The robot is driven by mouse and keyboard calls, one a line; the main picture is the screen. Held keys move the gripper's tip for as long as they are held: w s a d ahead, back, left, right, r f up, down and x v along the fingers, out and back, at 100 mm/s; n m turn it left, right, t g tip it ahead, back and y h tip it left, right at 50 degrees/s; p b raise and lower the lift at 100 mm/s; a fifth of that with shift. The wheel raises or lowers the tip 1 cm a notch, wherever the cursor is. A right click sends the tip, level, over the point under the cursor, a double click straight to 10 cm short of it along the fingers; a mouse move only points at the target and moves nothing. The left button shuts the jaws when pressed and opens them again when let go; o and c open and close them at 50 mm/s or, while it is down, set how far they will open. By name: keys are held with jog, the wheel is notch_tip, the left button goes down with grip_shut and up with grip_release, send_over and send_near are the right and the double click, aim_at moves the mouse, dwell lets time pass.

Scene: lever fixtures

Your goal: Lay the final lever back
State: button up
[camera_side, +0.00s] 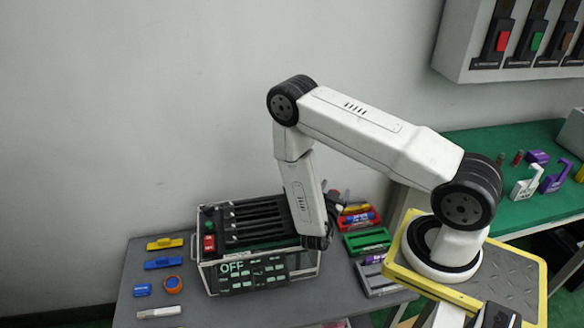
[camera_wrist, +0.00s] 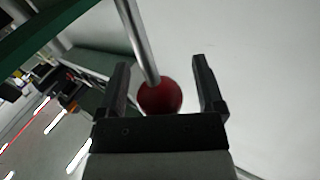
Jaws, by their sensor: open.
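The lever box (camera_side: 232,272) stands on the grey table in the side view, with several dark parallel bars (camera_side: 258,219) across its top and a front panel lit "OFF". In the wrist view a metal lever rod (camera_wrist: 139,40) ends in a red ball knob (camera_wrist: 160,97). My gripper (camera_wrist: 159,65) is open, with the knob showing between its two black fingers; I cannot tell whether it touches either one. In the side view my arm covers the box's right end, and this lever cannot be made out there.
A red button (camera_side: 209,243) is at the box's left end. Yellow (camera_side: 165,243) and blue (camera_side: 163,262) pieces lie left of it. A green tray (camera_side: 367,241) and a grey tray (camera_side: 377,280) sit right. A green-topped bench (camera_side: 500,212) is further right.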

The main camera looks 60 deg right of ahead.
grip_shut()
jog(key=w+d+n+y, duration=0.1)
jog(key=w+d+y, duration=0.1)
jog(key=w+d, duration=0.2)
jog(key=shift+w+d+g, duration=0.25)
jog(key=shift+g, duration=0.15)
dwell(0.3)
grip_release()
jog(key=shift+a, duration=0.1)
